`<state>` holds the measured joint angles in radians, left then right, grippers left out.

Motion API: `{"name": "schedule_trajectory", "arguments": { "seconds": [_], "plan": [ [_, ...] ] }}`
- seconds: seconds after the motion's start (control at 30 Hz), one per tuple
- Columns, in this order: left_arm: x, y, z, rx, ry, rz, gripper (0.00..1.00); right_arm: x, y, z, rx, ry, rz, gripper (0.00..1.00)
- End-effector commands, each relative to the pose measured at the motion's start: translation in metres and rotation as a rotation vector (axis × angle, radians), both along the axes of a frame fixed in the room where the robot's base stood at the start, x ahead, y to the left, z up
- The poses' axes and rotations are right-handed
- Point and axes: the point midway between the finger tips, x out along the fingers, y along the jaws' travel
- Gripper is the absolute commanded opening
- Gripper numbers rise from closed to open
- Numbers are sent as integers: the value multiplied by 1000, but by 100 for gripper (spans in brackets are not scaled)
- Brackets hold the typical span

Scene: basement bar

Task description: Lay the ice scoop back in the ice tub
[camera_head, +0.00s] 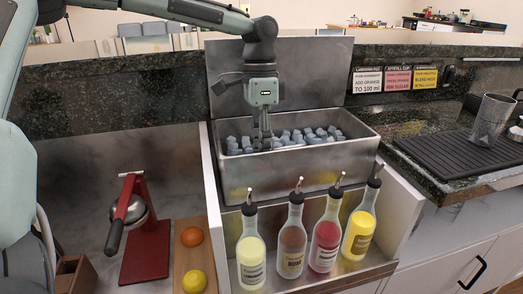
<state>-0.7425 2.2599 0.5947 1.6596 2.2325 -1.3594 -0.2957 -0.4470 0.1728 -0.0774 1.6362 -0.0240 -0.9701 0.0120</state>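The ice tub (300,169) is a metal bin full of pale blue ice cubes (315,136), with its lid (310,62) standing up behind it. My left gripper (263,143) points straight down over the left half of the tub. Its fingertips are at the level of the ice. The fingers look close together, but they are too small to tell whether they hold anything. I cannot make out the ice scoop; it may be hidden by the gripper or the ice. My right gripper is not in view.
Several pour-spout bottles (292,240) stand in a rack in front of the tub. A red citrus press (143,240) and a board with an orange (192,236) and a lemon (194,281) are at left. A metal shaker (492,120) stands on a black mat (450,150) at right.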

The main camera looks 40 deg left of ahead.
Motion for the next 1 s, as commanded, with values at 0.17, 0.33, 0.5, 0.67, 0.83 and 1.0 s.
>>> {"name": "schedule_trajectory", "arguments": {
  "seconds": [0.17,0.33,0.5,0.67,0.83,1.0],
  "plan": [
    [3,1,15,0,-2,1,38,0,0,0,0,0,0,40],
    [8,6,49,0,-5,1,38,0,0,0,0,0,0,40],
    [13,11,84,1,-3,1,38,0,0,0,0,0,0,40],
    [16,14,107,1,-2,0,38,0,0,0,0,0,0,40],
    [17,15,117,0,0,0,38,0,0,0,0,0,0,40],
    [17,15,118,1,1,0,38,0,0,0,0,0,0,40]
  ]
}}
